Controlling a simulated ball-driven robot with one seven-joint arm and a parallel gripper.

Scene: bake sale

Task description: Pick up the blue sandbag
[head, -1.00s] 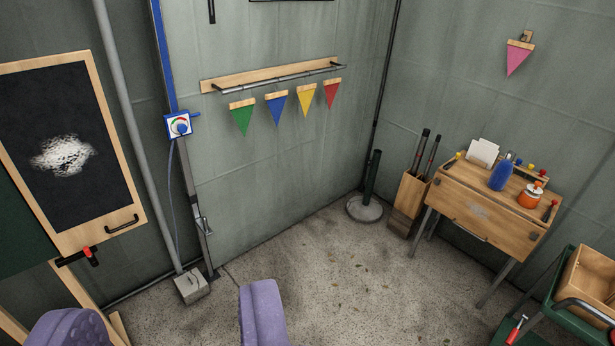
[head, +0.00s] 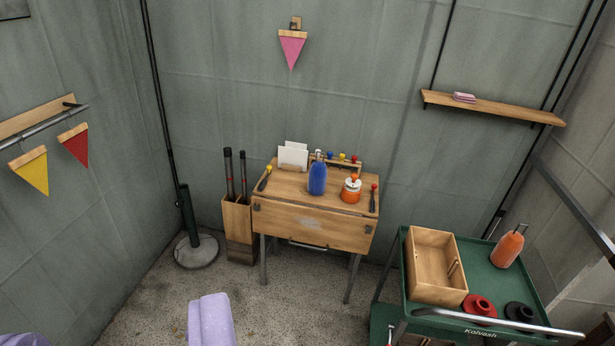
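A blue, rounded, bag-like object (head: 317,179), which looks like the blue sandbag, stands upright on the wooden desk (head: 300,236), with a pale piece at its top. It is left of an orange pot (head: 351,190) and apart from it. My purple gripper (head: 118,335) shows at the bottom left, its two fingers wide apart with only floor seen between them. Its left finger is mostly cut off by the picture's corner. The gripper is well short of the desk and touches nothing that I can see.
A wooden box with dark rods (head: 238,222) and a post on a round base (head: 196,250) stand left of the desk. A green cart (head: 400,309) at right carries a wooden crate (head: 410,262), an orange bag-like object (head: 507,249) and red and black discs. Floor before the desk is clear.

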